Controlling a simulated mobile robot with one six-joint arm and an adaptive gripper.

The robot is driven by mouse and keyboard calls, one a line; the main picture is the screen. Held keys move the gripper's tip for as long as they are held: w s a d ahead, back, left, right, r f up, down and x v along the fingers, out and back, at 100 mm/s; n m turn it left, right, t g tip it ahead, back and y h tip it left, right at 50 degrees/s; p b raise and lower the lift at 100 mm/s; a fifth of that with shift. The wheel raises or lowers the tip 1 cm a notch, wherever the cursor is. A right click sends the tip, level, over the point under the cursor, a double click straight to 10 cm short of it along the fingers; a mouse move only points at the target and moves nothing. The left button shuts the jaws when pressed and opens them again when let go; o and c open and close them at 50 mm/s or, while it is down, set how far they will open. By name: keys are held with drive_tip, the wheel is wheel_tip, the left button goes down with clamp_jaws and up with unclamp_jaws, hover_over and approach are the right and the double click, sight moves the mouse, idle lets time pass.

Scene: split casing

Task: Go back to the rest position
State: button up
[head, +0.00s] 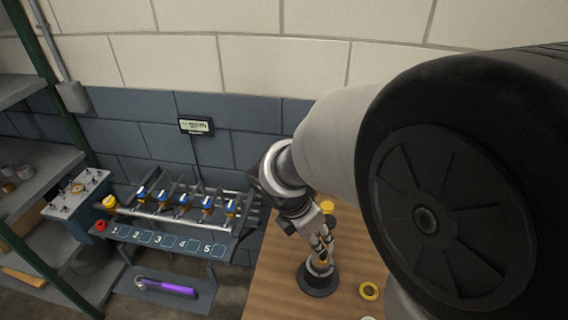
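My arm reaches from the right side of the head view down to the wooden table (264,290). My gripper (323,249) points down just above a dark round-based piece (318,282) with a pale metal collar. The fingers are small in this view, and I cannot tell whether they are open or shut, or whether they touch the piece. A yellow-topped part (328,206) shows just behind my gripper. My own arm hides much of the table's right side.
A rack (170,217) with several blue-and-yellow valves and numbered places stands left of the table. A purple-handled tool (165,287) lies on a low shelf below it. Grey shelving (40,195) is at far left. A small display (196,126) hangs on the wall.

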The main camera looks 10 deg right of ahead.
drive_tip(key=s+a+f+m+t+y+b, duration=0.1)
drive_tip(key=s+m+y+b, duration=0.3)
drive_tip(key=s+m+b, duration=0.8)
drive_tip(key=s+a+m+t, duration=0.1)
drive_tip(key=s+m, duration=0.3)
drive_tip(key=m, duration=0.6)
drive_tip(key=shift+f+m+t+b, duration=0.3)
drive_tip(key=shift+t+b, duration=0.05)
drive_tip(key=shift+t, duration=0.05)
drive_tip(key=shift+s+a, duration=0.1)
drive_tip(key=shift+c, duration=0.2)
